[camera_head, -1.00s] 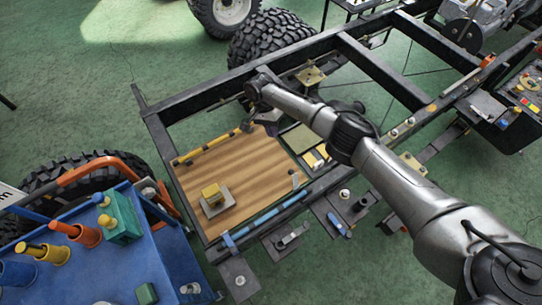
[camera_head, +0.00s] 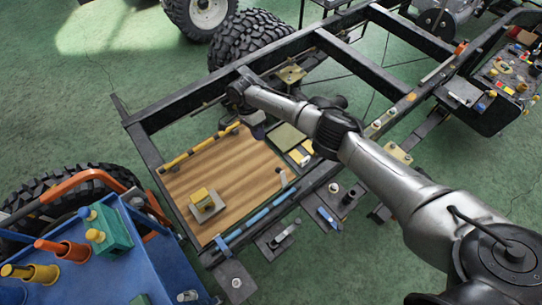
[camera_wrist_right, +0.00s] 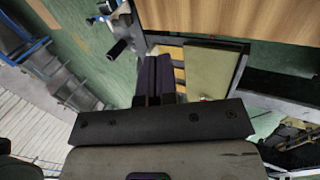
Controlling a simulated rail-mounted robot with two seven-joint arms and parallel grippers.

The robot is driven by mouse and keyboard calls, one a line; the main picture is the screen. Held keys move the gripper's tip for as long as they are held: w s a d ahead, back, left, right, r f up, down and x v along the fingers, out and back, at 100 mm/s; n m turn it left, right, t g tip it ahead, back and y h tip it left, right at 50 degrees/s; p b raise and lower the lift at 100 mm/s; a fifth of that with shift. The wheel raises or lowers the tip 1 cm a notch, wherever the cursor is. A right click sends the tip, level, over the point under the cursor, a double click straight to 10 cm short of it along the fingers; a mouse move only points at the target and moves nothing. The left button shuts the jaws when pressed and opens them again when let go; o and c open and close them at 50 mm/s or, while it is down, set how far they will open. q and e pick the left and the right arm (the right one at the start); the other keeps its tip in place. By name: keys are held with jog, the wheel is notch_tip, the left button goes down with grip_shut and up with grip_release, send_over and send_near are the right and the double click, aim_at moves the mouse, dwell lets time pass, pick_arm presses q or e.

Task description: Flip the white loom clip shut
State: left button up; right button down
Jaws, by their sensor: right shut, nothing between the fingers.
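A small pale upright piece (camera_head: 282,177) stands at the right edge of the wooden board (camera_head: 235,178). It looks like the white loom clip, but it is too small to tell its hinge or whether it is open. My right gripper (camera_head: 258,130) hangs over the far right corner of the board, apart from that piece. In the right wrist view its two dark fingers (camera_wrist_right: 153,65) are together with nothing between them. The pale piece cannot be made out in that view. My left gripper is not in view.
A yellow block on a grey base (camera_head: 205,203) sits on the board. A yellow rod (camera_head: 198,150) and a blue rod (camera_head: 258,215) run along the board's edges. Black chassis rails surround it. A blue bench (camera_head: 120,265) with coloured pegs stands at the lower left.

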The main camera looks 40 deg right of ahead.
jog(key=b+x, duration=0.1)
jog(key=x, duration=0.9)
jog(key=shift+s+r+p, duration=0.25)
jog(key=shift+s+p, duration=0.15)
jog(key=shift+s, duration=0.4)
jog(key=shift+s+r, duration=0.1)
jog(key=shift+s, duration=0.5)
jog(key=shift+s+a+p, duration=0.1)
jog(key=shift+s+p, duration=0.2)
jog(key=shift+s, duration=0.25)
jog(key=shift+r, duration=0.1)
